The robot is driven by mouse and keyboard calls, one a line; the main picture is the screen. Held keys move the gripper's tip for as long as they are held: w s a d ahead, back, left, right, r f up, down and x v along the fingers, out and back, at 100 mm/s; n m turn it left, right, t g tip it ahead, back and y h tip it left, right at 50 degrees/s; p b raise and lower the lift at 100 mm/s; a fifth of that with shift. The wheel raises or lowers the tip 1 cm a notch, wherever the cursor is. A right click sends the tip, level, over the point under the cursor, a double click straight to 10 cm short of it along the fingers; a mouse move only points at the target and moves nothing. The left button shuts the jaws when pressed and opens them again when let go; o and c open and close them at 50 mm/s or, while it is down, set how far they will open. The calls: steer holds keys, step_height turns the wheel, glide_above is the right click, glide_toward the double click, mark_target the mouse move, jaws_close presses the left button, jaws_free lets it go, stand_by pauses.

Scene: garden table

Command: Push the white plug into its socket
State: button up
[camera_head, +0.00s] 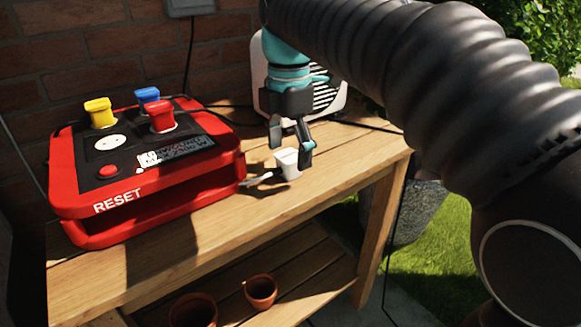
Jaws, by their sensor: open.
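The white plug (288,163) is on the wooden table, right of the red box, with a short grey and dark end pointing left. My gripper (291,158) points down over the plug, its dark and teal fingers apart, one behind it and one at its right side. I cannot tell whether the fingers touch the plug. The red box (68,187) has a RESET button and yellow, blue and red plugs standing in its top. A round white spot (104,142) on its black panel may be the socket; its detail is too small to tell.
The wooden table (215,228) is clear along its front edge. A white slatted device (335,98) stands behind my gripper, with dark cables nearby. Terracotta pots (261,291) stand on the lower shelf. A brick wall (100,45) closes off the back.

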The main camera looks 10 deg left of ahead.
step_height(320, 180, down, 2)
stand_by(0.4)
steer(key=c, duration=1.2)
steer(key=shift+r, duration=0.15)
steer(key=shift+r, duration=0.65)
step_height(320, 180, up, 3)
steer(key=shift+f+p, duration=0.1)
steer(key=shift+p, duration=0.45)
steer(key=s+d+r, duration=0.5)
steer(key=d+r, duration=0.1)
steer(key=d, duration=0.4)
steer(key=shift+s+d+r, duration=0.2)
steer(key=shift+s+r, duration=0.05)
steer(key=shift+r, duration=0.1)
